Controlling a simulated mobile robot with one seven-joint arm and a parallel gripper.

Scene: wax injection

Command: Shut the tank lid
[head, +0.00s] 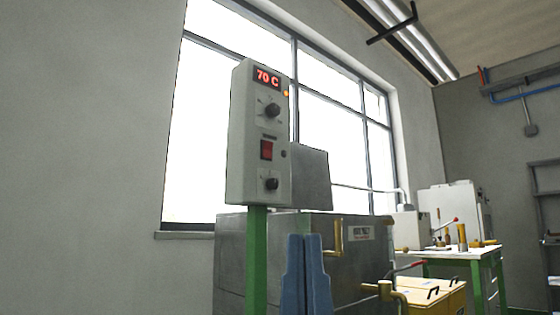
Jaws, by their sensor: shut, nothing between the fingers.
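The tank (345,262) is a grey metal box in the lower middle of the head view, with a brass handle and a small label plate on its front. Its lid (312,180) looks like the grey panel standing raised above the tank top, partly hidden by the control box. My gripper (305,240) shows as two blue fingers pointing up in front of the tank, shut and empty. Its tips are below the raised panel and appear apart from it. The tank's inside is not visible.
A control box (240,140) reading 70 C stands on a green post (256,260) left of the lid. A workbench (465,252) with tools stands farther right, near a yellow-topped box (435,294).

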